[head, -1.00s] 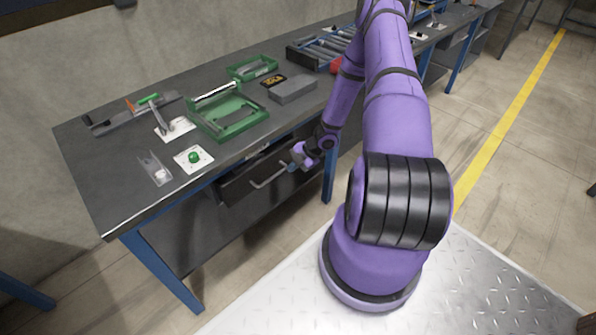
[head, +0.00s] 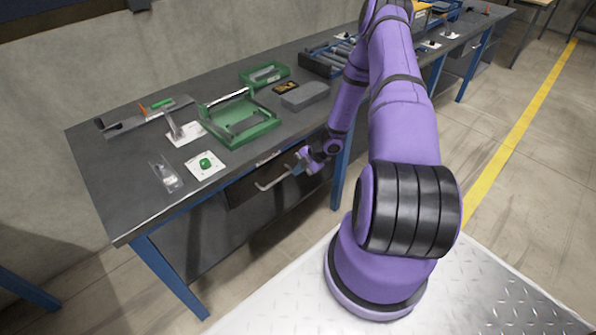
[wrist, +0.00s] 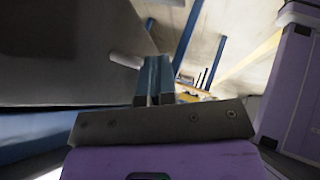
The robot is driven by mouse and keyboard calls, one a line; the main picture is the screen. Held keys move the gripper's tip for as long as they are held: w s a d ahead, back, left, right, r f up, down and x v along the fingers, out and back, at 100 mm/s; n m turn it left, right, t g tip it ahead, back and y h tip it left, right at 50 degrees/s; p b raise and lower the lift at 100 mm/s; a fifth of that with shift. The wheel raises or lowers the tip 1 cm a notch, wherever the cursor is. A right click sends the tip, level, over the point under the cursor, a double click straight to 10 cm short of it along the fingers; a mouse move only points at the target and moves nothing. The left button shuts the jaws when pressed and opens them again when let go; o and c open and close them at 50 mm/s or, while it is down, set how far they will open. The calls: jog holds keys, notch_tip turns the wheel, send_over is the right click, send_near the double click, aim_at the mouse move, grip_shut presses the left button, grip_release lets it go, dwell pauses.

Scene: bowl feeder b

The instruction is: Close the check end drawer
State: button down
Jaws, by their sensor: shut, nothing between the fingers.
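The check end drawer (head: 243,191) has a dark front with a pale bar handle (head: 272,180) and sits under the front edge of the bench. Its front is close up under the bench top, and no drawer inside shows. I cannot tell whether it is fully flush. My gripper (head: 297,169) is at the right part of the drawer front, beside the handle. In the wrist view its blue fingers (wrist: 154,78) are together and empty. A pale bar end (wrist: 126,60), likely the handle, shows just left of the fingertips. Contact with the front is unclear.
On the bench (head: 105,190) stand a green tray (head: 262,127), a smaller green tray (head: 264,76), a grey box (head: 306,95) and a green button on a white plate (head: 205,166). A blue bench leg (head: 338,180) stands right of the drawer. Floor in front is open.

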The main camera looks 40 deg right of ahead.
jog(key=s+d+r, duration=0.6)
jog(key=s+r, duration=0.1)
jog(key=shift+s, duration=0.3)
jog(key=w+a+r+n+g, duration=0.1)
jog(key=w+a+r+n, duration=0.15)
jog(key=r+n, duration=0.5)
jog(key=w+a+r+n, duration=0.1)
jog(key=a+r+n, duration=0.35)
jog(key=r, duration=0.55)
jog(key=w+a+r+n+g, duration=0.1)
jog(key=w+a+r+n, duration=0.15)
jog(key=r+n, duration=0.45)
jog(key=s+a+r+n+h, duration=0.1)
jog(key=s+a+r+n, duration=0.2)
jog(key=a+r+n, duration=0.4)
jog(key=s+a+r+n+h, duration=0.1)
jog(key=s+a+r+n, duration=0.2)
jog(key=r+n, duration=0.35)
jog(key=s+a+r+n+t+h, duration=0.1)
jog(key=s+a+r+n+h, duration=0.1)
jog(key=s+a+r+n, duration=0.2)
jog(key=s+a+r+n+t+h, duration=0.1)
jog(key=s+a+r+n, duration=0.3)
jog(key=s+r+n, duration=0.6)
jog(key=s+n+h, duration=0.1)
jog(key=s+n, duration=0.3)
jog(key=n, duration=0.2)
jog(key=shift+s+r, duration=0.3)
jog(key=shift+s, duration=0.1)
